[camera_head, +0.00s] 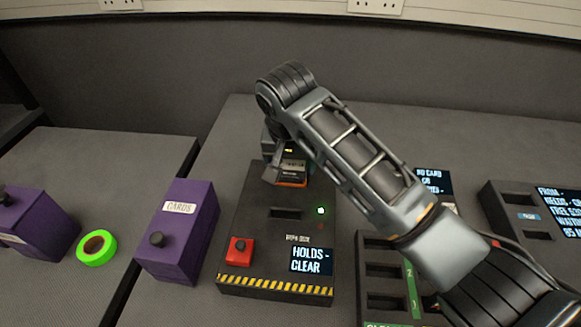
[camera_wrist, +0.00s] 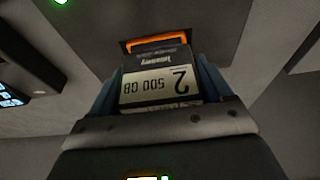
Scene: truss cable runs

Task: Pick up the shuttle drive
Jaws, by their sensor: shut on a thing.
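The shuttle drive (camera_wrist: 157,84) is a dark block with a pale label reading "2" and "500 GB", and an orange end. My gripper (camera_wrist: 160,90) is shut on it, with a blue finger on each side. In the head view the drive (camera_head: 292,172) shows at the back end of the black "HOLDS - CLEAR" dock (camera_head: 262,245), below my gripper (camera_head: 284,170). The orange part lies close to the dock's top. I cannot tell whether the drive touches the dock.
The dock has an empty-looking slot, a green light, a red button (camera_head: 240,250) and a screen. A purple "CARDS" box (camera_head: 178,232) and green tape roll (camera_head: 97,248) stand left. A slotted rack (camera_head: 385,270) and another black unit (camera_head: 530,215) stand right, partly behind my arm.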

